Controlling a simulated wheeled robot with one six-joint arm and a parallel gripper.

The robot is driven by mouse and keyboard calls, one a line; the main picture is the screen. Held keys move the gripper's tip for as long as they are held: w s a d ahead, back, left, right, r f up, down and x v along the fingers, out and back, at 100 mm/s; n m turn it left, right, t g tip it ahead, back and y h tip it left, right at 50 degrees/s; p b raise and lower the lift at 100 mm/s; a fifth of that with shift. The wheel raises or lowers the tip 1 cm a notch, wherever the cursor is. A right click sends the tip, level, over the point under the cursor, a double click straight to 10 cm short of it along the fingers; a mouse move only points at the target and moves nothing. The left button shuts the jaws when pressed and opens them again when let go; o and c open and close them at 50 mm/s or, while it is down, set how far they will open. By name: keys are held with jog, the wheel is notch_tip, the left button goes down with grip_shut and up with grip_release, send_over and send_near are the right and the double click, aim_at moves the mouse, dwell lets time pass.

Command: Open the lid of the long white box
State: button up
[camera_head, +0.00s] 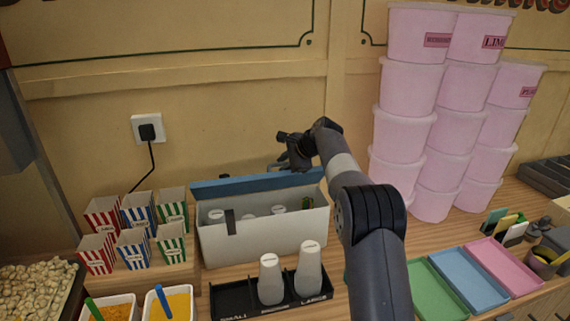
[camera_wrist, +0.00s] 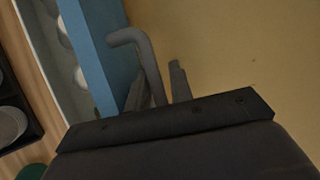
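The long white box (camera_head: 268,240) stands on the counter against the wall. Its blue lid (camera_head: 255,184) is raised along the back edge, leaning up, so the inside with several white-topped things shows. The lid also shows as a blue strip in the wrist view (camera_wrist: 90,45). My gripper (camera_head: 285,150) is just above the lid's upper edge, near its right half. In the wrist view, my gripper's two dark fingers (camera_wrist: 158,80) stand apart beside the lid. A grey bent bar (camera_wrist: 143,55), likely a handle, lies between them; whether they touch it is unclear.
Striped paper cups (camera_head: 136,235) stand left of the box. A black rack (camera_head: 235,302) with two white-capped cups is in front. Stacked pink tubs (camera_head: 405,130) rise on the right. Coloured trays (camera_head: 468,280) lie at front right. The wall is close behind the lid.

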jog(key=shift+d, duration=0.1)
jog(key=b+v, duration=0.2)
jog(key=v, duration=0.8)
jog(key=shift+s+r+b, duration=0.15)
jog(key=shift+r+b, duration=0.15)
jog(key=shift+b, duration=0.05)
jog(key=shift+f, duration=0.1)
jog(key=p+x, duration=0.2)
jog(key=x, duration=0.8)
jog(key=shift+f+p, duration=0.25)
jog(key=shift+p, duration=0.1)
